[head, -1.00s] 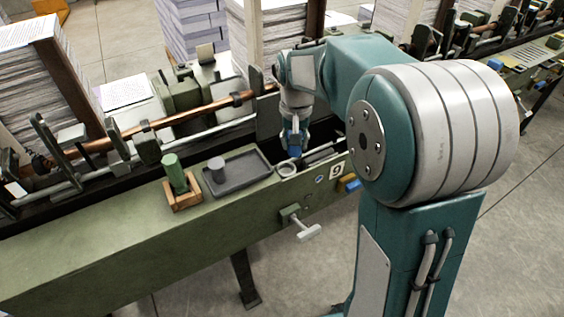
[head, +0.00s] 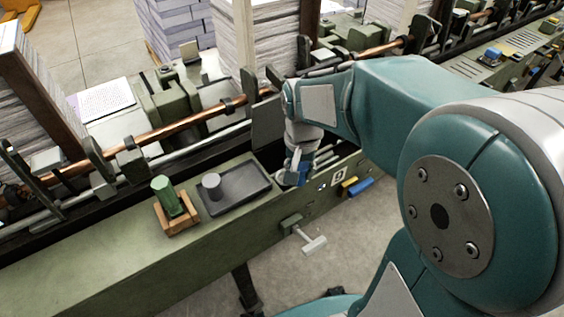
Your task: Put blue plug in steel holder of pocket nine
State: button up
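The blue plug (head: 304,169) shows as a small blue shape at the tip of my gripper (head: 299,170), low at the green bench top. It lies just right of the dark tray and left of the white number nine plate (head: 338,174) on the bench front. My gripper points down around or against the blue shape; its fingers are too small and covered to tell whether they grip it. The steel holder of pocket nine is mostly hidden behind my gripper, so I cannot tell whether the plug is inside it.
A dark tray (head: 238,202) carries a grey cylinder (head: 212,186). Left of it, a green plug (head: 166,195) leans in a wooden holder (head: 181,225). A T-handle (head: 312,243) and blue and yellow tabs (head: 359,187) stick out in front. A copper rod (head: 190,121) runs behind.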

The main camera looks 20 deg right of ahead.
jog(key=w+f, duration=0.4)
jog(key=w, duration=0.1)
jog(key=w+f, duration=0.2)
jog(key=w, duration=0.1)
jog(key=shift+a+f, duration=0.2)
jog(key=shift+a, duration=0.1)
jog(key=shift+w+f, duration=0.55)
jog(key=shift+f, duration=1.65)
jog(key=shift+f, duration=0.3)
jog(key=shift+s+f, duration=0.1)
jog(key=shift+f, duration=0.1)
jog(key=shift+s+f, duration=0.1)
jog(key=shift+f, duration=0.05)
jog(key=o, duration=1.1)
jog(key=shift+f, duration=0.1)
